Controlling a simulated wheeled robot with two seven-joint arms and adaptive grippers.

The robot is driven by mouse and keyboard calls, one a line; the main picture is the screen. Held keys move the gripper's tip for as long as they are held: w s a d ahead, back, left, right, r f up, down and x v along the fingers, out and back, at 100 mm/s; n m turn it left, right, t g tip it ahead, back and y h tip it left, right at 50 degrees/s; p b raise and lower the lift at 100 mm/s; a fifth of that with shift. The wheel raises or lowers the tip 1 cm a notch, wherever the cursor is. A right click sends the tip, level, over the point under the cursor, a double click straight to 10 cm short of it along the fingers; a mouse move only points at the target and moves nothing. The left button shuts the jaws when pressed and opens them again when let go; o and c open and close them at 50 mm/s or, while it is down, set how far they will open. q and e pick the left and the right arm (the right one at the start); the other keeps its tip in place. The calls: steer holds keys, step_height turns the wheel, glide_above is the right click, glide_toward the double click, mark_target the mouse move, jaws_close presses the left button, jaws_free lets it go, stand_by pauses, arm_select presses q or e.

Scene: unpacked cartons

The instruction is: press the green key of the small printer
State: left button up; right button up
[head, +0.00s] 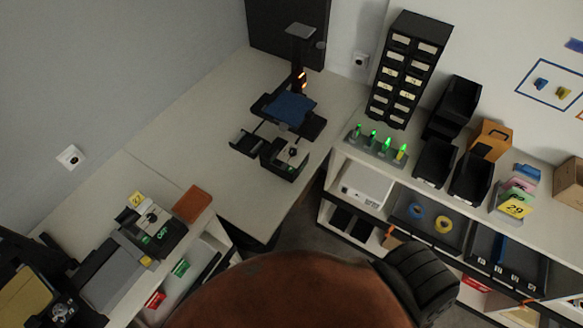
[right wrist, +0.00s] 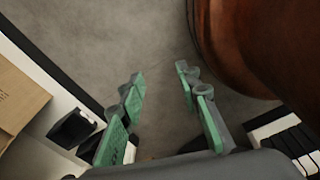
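On the left bench in the head view is a small dark device (head: 156,228) with a light top panel, a dark round part and green marks on its front edge. A similar compact dark device (head: 285,158) with a pale top stands farther back, near the bench's corner. I cannot tell for certain which is the small printer, and no green key shows clearly on either. My right gripper (right wrist: 160,74) has green fingers spread apart with nothing between them, above bare floor. It is away from both devices. My left gripper is not in view.
A brown box-like pad (head: 193,204) lies beside the nearer device. A stand with a blue plate (head: 289,108) is at the back. The right shelf holds green-lit pegs (head: 372,141), black bins (head: 433,163) and a drawer tower (head: 408,70).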

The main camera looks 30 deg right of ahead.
jaws_close()
steer(key=shift+d, duration=0.1)
stand_by(1.2)
